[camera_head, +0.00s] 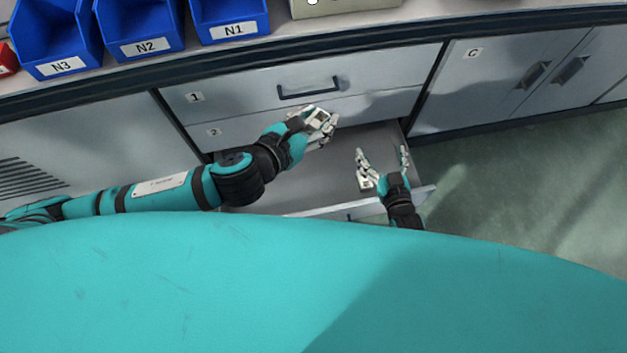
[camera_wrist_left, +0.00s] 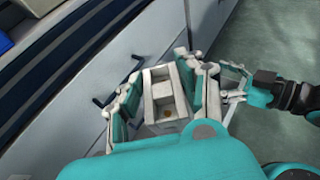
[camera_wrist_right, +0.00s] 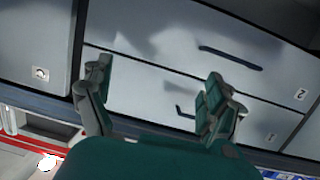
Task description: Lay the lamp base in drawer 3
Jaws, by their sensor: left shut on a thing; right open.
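The lamp base (camera_head: 318,118) is a small pale, box-like piece with open hollows on top. It shows more clearly in the left wrist view (camera_wrist_left: 164,92). My left gripper (camera_head: 322,125) is shut on it and holds it in front of the drawer fronts, near the back left of the open drawer in the head view. The open drawer (camera_head: 335,168) is below drawer 2; its own label is hidden, and the part of it that shows looks empty. My right gripper (camera_head: 383,158) is open and empty over the right part of this drawer; its spread fingers show in the right wrist view (camera_wrist_right: 158,72).
Closed drawer 1 (camera_head: 240,92) and drawer 2 (camera_head: 240,128) are above the open drawer. Cabinet C (camera_head: 475,85) is closed at right. Blue bins N1 (camera_head: 230,12), N2 (camera_head: 143,28) and N3 (camera_head: 60,45) stand on the worktop. The floor at right is clear.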

